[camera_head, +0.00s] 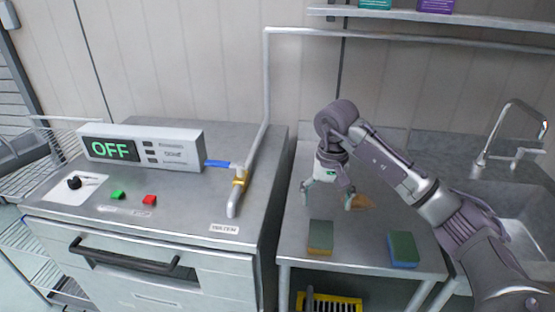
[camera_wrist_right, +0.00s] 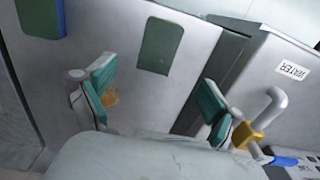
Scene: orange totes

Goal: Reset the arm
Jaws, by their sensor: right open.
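My right arm comes in from the lower right of the head view. Its gripper (camera_head: 328,197) hangs over the middle steel table, pointing down, with its fingers spread and nothing between them. In the right wrist view the two green-padded fingers (camera_wrist_right: 160,95) are wide apart. An orange-brown item (camera_head: 361,202) lies just right of the gripper, partly hidden by a finger. My left gripper is not seen.
On the left stands a steel unit with an OFF display (camera_head: 140,148), red button (camera_head: 149,200), green button (camera_head: 118,195) and front handle (camera_head: 125,259). A pipe with a blue-handled valve (camera_head: 240,178) rises between unit and table. A sink tap (camera_head: 511,135) is right; a shelf (camera_head: 440,16) is above.

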